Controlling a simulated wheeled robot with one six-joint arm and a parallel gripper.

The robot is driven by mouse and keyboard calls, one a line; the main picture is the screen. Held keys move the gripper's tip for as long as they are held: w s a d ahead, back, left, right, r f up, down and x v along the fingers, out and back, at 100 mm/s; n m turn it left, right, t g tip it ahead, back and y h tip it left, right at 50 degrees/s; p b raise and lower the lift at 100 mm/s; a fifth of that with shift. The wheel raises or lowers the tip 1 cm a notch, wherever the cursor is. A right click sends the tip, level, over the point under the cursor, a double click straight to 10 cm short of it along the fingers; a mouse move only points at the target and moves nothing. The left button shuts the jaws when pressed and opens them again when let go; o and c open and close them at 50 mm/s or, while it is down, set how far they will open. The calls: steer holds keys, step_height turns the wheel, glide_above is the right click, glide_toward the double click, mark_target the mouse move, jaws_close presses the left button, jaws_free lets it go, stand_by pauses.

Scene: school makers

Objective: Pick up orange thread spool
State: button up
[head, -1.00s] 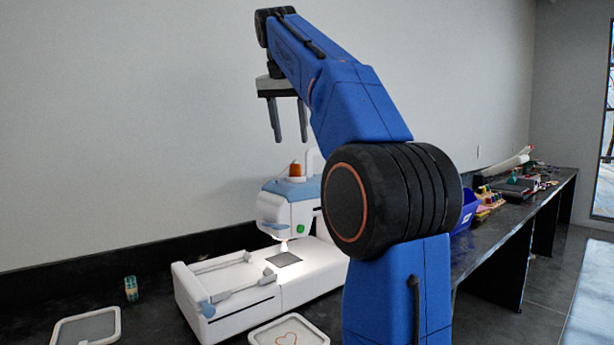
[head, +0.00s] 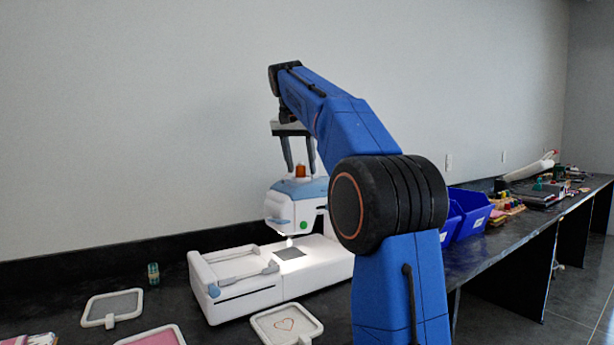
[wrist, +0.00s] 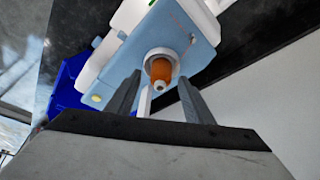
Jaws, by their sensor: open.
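The orange thread spool (head: 301,171) stands upright on top of the white and blue embroidery machine (head: 296,205). In the wrist view the spool (wrist: 161,70) shows end-on beyond my fingertips, roughly midway between them. My gripper (head: 300,170) points down, its fingers apart and empty, with the fingertips near the spool in the head view. In the wrist view my gripper (wrist: 158,80) has one finger on each side of the spool's line. I cannot tell whether the fingertips have reached the spool's height.
A pale post rises beside the spool. A green thread spool (head: 153,274) and framed hoops (head: 112,308) (head: 286,324) lie on the dark bench left and front. Blue bins (head: 470,214) stand to the right. The wall is close behind the machine.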

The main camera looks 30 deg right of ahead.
steer(key=shift+c, duration=0.2)
steer(key=c, duration=1.1)
steer(key=shift+r, duration=0.1)
